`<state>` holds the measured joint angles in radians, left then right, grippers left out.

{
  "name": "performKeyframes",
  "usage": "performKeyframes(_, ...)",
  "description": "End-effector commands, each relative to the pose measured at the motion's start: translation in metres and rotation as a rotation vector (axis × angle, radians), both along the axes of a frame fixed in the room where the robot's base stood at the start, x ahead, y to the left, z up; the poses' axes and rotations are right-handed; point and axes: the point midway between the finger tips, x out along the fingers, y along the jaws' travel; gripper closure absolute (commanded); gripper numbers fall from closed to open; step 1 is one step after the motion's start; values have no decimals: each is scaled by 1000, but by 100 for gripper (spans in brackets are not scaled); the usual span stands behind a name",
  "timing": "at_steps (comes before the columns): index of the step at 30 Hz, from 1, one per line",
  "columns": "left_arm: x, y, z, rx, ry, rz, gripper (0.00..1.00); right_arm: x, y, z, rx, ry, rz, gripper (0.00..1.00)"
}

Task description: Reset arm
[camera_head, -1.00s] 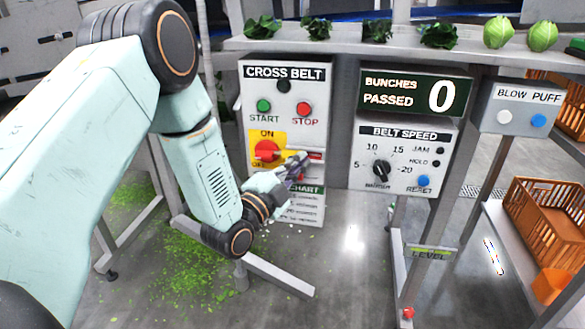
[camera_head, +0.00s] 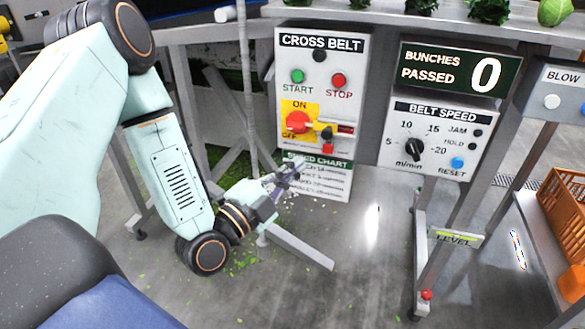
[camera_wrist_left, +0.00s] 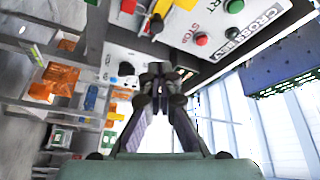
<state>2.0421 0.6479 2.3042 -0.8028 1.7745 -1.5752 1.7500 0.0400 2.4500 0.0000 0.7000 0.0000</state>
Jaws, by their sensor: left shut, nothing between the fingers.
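My left gripper (camera_head: 291,172) is shut and empty, in front of the lower part of the cross belt panel (camera_head: 283,70) and over the left edge of the speed chart (camera_head: 335,178). In the left wrist view my left gripper (camera_wrist_left: 160,75) has its fingertips together, with nothing between them. The panel has a green start button (camera_head: 297,76), a red stop button (camera_head: 339,80) and a red rotary switch (camera_head: 298,122) on a yellow plate. A small red piece (camera_head: 328,148) sits below and right of the switch. My right gripper is out of view.
The belt speed box (camera_head: 462,140) and bunches passed display (camera_head: 408,66) stand right of the panel. A metal frame leg (camera_head: 440,265) stands in front of them. An orange crate (camera_head: 565,205) is at far right. Open grey floor lies below the panel.

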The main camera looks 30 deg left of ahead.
Motion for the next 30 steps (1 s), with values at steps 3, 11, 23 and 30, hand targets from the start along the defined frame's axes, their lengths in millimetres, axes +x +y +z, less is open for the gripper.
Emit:
performKeyframes(3,0,0,0,0,0,0,100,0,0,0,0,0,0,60)
performKeyframes(11,0,0,0,0,0,0,100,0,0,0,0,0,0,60)
performKeyframes(23,-1,-4,-50,-361,303,-20,100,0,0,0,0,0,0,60)
performKeyframes(30,-35,-18,-129,-726,756,117,100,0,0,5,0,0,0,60)
